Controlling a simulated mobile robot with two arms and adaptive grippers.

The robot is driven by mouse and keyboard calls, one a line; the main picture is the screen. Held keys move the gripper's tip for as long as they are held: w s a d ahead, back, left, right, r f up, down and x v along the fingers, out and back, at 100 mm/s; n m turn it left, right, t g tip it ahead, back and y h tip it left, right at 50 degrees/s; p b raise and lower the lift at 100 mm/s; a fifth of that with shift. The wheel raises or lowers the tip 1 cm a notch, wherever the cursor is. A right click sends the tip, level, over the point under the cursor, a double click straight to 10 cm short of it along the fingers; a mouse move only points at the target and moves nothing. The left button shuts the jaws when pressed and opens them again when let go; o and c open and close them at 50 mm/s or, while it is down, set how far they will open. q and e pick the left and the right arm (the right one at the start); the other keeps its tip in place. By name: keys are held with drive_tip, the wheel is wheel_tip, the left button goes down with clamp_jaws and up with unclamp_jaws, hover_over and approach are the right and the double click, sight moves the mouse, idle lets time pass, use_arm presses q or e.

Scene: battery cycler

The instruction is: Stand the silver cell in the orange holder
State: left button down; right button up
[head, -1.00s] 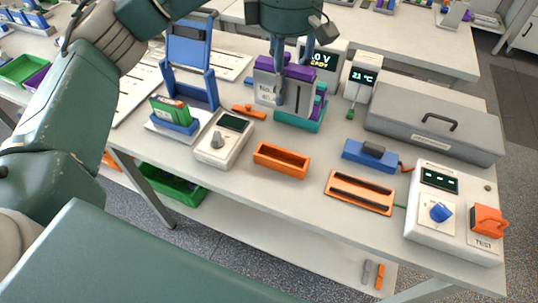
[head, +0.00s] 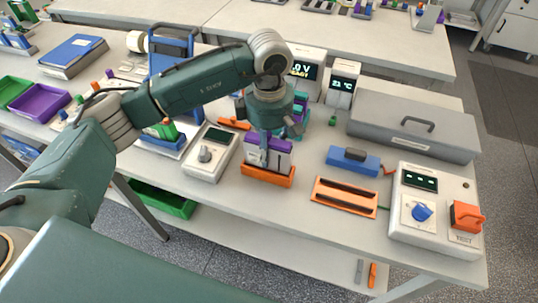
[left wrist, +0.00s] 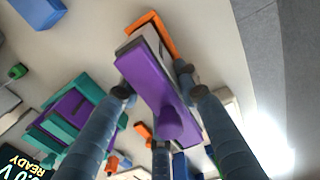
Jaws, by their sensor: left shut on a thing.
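The silver cell (head: 281,161), a flat block with a purple top, is upright at the orange holder (head: 268,178). Its lower part is hidden behind the holder's front wall, so it appears to be inside; I cannot tell if it rests on the bottom. My left gripper (head: 264,148) comes from above and is shut on the cell. In the left wrist view the fingers flank the cell's purple top (left wrist: 152,72), and the orange holder's edge (left wrist: 160,32) shows beyond it. My right gripper is not in view.
The teal rack (head: 299,118) stands just behind my gripper. A white device with a knob (head: 212,152) is left of the holder. A flat orange tray (head: 344,196) and a blue block (head: 353,162) are to the right. Bare table lies in front of the holder.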

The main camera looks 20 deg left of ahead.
use_arm(q)
wheel_tip(320, 180, down, 3)
drive_tip(key=shift+p, duration=0.35)
drive_tip(key=shift+s+f, duration=0.2)
drive_tip(key=shift+s+f+b, duration=0.25)
drive_tip(key=shift+f+b, duration=0.35)
drive_tip(key=shift+b, duration=0.3)
drive_tip(key=c, duration=1.3)
unclamp_jaws()
drive_tip(key=shift+s, duration=0.1)
drive_tip(key=shift+o, duration=0.2)
drive_tip(key=shift+w+d+f, duration=0.1)
drive_tip(key=shift+w+f, duration=0.1)
drive_tip(key=shift+w, duration=0.1)
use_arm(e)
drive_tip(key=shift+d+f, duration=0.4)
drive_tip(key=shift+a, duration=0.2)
use_arm(q)
drive_tip(key=shift+r, duration=0.15)
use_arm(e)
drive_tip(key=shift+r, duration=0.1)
